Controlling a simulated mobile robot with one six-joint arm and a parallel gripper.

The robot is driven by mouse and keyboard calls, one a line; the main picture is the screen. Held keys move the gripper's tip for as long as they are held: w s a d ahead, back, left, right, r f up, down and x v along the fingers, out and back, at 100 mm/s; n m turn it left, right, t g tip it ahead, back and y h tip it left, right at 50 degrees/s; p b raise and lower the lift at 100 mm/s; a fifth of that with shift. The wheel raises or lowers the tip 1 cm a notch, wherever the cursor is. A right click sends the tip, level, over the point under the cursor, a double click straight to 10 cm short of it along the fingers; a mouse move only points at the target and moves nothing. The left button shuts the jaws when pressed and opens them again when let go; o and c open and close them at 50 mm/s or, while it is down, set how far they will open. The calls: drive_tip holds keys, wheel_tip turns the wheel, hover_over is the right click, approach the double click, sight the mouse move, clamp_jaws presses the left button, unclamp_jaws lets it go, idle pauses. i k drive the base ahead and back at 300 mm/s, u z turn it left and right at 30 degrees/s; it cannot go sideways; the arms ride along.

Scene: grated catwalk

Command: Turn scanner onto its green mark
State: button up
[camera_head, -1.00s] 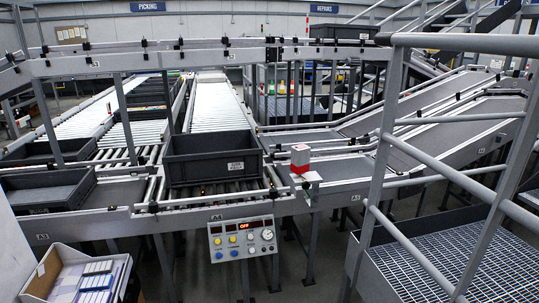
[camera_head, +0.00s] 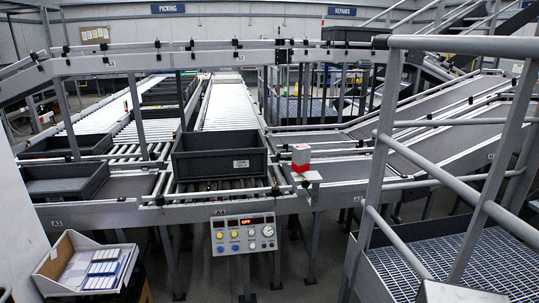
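No thing in view is clearly labelled as the scanner. A white and red box-shaped device (camera_head: 301,158) stands at the right front corner of the middle conveyor; I cannot tell whether it is the scanner. No green mark can be made out at this size. My gripper is not in view.
A dark crate (camera_head: 219,170) sits on the middle conveyor's end above the panel. Another dark crate (camera_head: 66,192) lies to its left. An open box with small packs (camera_head: 45,271) stands at lower left. Grey railings (camera_head: 377,165) and a grated platform (camera_head: 455,262) fill the right.

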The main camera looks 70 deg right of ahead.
sight(301, 153)
drive_tip(key=u, duration=0.5)
drive_tip(key=k, duration=0.35)
drive_tip(key=z, duration=1.95)
drive_tip(key=i, duration=0.15)
drive_tip(key=u, duration=0.65)
